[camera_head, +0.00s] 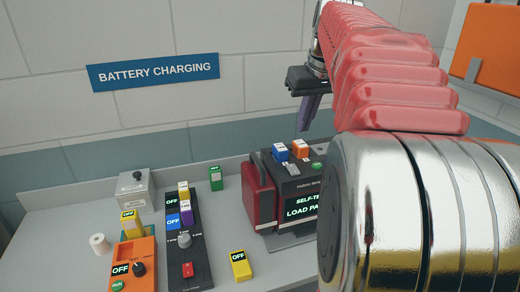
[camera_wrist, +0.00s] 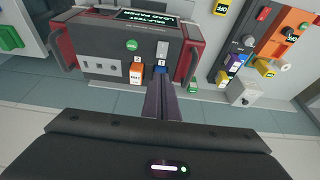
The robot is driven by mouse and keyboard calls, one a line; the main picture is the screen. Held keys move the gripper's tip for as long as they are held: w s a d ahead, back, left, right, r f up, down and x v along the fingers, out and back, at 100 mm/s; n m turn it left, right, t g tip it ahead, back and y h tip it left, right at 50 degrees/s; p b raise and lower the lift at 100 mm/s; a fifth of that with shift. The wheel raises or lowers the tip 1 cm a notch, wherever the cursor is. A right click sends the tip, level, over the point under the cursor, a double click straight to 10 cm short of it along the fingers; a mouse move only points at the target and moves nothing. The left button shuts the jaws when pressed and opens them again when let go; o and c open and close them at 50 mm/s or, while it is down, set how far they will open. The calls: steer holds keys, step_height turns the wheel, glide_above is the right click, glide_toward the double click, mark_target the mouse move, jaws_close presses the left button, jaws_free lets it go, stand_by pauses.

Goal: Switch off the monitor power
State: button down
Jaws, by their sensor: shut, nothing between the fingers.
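The monitor (camera_head: 262,200) is a dark box with red side guards on the bench. Its lit screen (camera_head: 300,207) shows "SELF-TEST" and a partly hidden "LOAD PA…" line. On its top are a blue switch (camera_head: 281,152), an orange switch (camera_head: 300,148), a green button (camera_head: 317,166) and a grey part (camera_wrist: 162,48). I cannot tell which control is the power. My gripper (camera_head: 302,128) has its purple fingers shut and empty, pointing down above the monitor's back. In the wrist view the fingertips (camera_wrist: 160,80) are right beside the blue switch (camera_wrist: 160,69); contact is unclear.
Left of the monitor stand a black panel (camera_head: 193,258) with coloured switches and a knob, an orange box (camera_head: 133,262) marked OFF, a grey box (camera_head: 135,190), and loose yellow (camera_head: 241,266) and green (camera_head: 216,178) blocks. My arm hides the monitor's right side. A wall is behind.

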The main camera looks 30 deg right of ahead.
mark_target(293, 166)
stand_by(0.3)
steer(key=x, duration=1.4)
steer(key=shift+s+a+f, duration=0.1)
steer(key=shift+s, duration=0.2)
